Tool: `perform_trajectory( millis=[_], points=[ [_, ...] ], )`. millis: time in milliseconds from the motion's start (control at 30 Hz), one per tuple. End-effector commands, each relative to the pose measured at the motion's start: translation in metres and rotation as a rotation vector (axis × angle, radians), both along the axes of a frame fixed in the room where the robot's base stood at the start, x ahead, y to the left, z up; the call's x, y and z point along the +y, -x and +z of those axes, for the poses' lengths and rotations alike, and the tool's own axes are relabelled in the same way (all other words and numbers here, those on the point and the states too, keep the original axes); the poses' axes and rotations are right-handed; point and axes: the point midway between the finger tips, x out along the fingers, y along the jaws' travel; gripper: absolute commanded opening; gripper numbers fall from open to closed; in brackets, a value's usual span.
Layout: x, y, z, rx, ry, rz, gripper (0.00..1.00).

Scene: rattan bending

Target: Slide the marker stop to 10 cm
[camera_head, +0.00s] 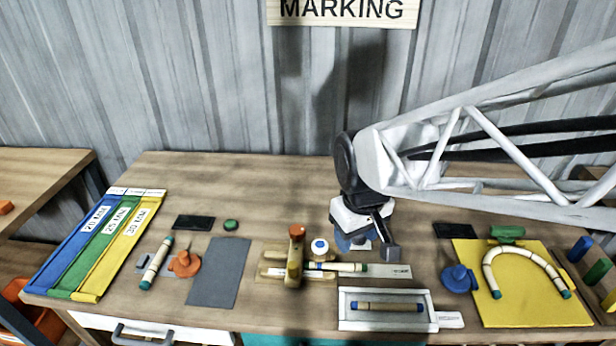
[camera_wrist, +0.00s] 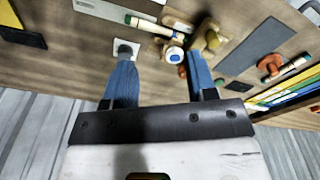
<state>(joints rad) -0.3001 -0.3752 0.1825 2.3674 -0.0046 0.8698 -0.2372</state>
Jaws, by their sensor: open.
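My gripper (camera_head: 370,248) is open above the bench, just behind the grey ruler strip (camera_head: 392,271). Its two blue fingers are spread in the wrist view (camera_wrist: 160,58), with nothing held. A wooden block with an orange-brown knob (camera_head: 296,250) stands left of the gripper, at the left end of the ruler area. A rattan rod with green ends (camera_head: 340,267) lies along the strip. A small pale square (camera_wrist: 126,48) shows by the left fingertip. I cannot tell for certain which piece is the marker stop, and the scale is too small to read.
A white-and-blue round pot (camera_head: 320,247) stands beside the wooden block and shows near the right finger. A white tray with a rod (camera_head: 347,316) lies in front. A grey mat (camera_head: 218,285) is left, a yellow board (camera_head: 520,312) right.

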Motion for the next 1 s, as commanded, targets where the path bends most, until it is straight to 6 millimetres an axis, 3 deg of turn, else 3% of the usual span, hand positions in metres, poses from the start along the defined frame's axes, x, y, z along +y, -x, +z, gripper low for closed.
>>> perform_trajectory(
  millis=[300, 500, 700, 1000],
  points=[
    [0.079, -0.027, -0.041, 0.057, 0.028, 0.254, 0.52],
    [0.114, -0.032, -0.061, 0.080, 0.040, 0.363, 0.52],
    [0.127, -0.033, -0.068, 0.088, 0.044, 0.403, 0.52],
    [0.127, -0.034, -0.068, 0.088, 0.044, 0.403, 0.52]
  ],
)
